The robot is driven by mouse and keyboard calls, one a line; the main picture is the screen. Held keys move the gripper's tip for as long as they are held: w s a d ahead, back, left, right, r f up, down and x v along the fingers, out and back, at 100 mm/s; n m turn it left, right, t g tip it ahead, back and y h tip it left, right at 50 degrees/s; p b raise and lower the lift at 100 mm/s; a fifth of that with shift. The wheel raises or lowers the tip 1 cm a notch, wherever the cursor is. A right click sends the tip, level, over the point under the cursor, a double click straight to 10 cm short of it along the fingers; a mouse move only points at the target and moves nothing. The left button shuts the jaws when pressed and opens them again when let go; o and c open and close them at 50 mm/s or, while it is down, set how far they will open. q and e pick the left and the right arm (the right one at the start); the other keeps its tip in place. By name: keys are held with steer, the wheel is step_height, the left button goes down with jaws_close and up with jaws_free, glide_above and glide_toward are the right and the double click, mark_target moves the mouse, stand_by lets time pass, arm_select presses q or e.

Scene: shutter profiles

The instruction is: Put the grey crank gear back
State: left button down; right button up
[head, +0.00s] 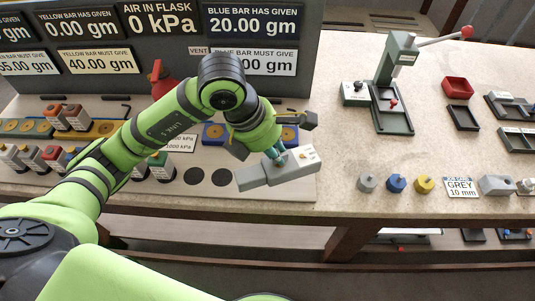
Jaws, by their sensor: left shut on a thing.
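My left gripper (277,155) reaches down over the front of the bench and is shut on a small part at the top of a grey block (262,178). A little teal shows between the fingers; the gripper hides most of the held part, so I cannot tell whether it is the grey crank gear. The grey block lies at the front edge, with a pale label on its right end. A small grey round piece (367,183) stands to the right, apart from the gripper. My right gripper is not in view.
Blue (396,184) and yellow (424,185) round pieces stand beside a job card (461,187) reading GREY 10 mm. A lever press (390,95) and red tray (457,88) stand behind. Several colored blocks (55,157) stand at left.

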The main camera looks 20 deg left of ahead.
arm_select(q)
steer(key=shift+w+a+f, duration=0.65)
steer(key=shift+w+a, duration=0.15)
step_height(320, 180, down, 4)
steer(key=shift+w+a+r+p, duration=0.15)
steer(key=shift+r+p, duration=0.1)
steer(key=shift+p, duration=0.65)
steer(key=shift+f, duration=0.45)
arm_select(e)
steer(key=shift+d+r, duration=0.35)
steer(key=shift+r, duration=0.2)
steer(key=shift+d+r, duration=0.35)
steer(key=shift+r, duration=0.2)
